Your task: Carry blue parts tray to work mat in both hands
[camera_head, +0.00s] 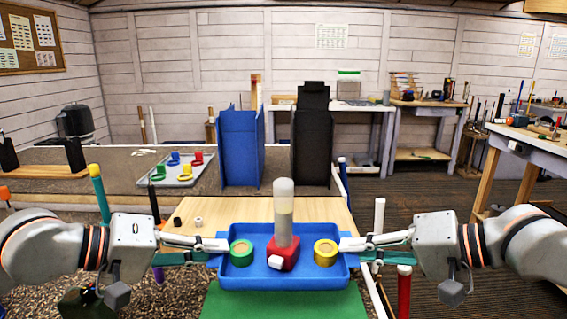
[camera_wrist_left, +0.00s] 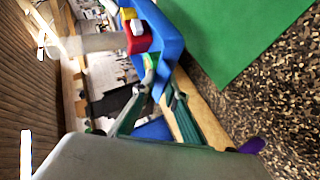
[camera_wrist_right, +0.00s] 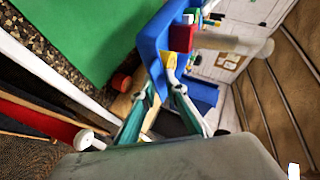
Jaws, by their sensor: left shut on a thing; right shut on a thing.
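The blue parts tray (camera_head: 300,282) is held level between my two grippers in the head view. It carries a green roll (camera_head: 241,254), a yellow roll (camera_head: 325,253), a red block (camera_head: 283,256) and a pale upright bottle (camera_head: 284,212). My left gripper (camera_head: 222,252) is shut on the tray's left end. My right gripper (camera_head: 345,252) is shut on its right end. The tray wall shows between the fingers in the left wrist view (camera_wrist_left: 163,78) and in the right wrist view (camera_wrist_right: 150,60). The green work mat (camera_head: 285,304) shows below and in front of the tray, partly hidden by it.
A wooden bench top (camera_head: 255,210) lies under and behind the tray. Behind it stand a blue holder (camera_head: 240,150), a black holder (camera_head: 312,140) and a grey tray (camera_head: 172,174) with coloured rings. Several upright shafts stand beside the bench, including a red one (camera_head: 404,292).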

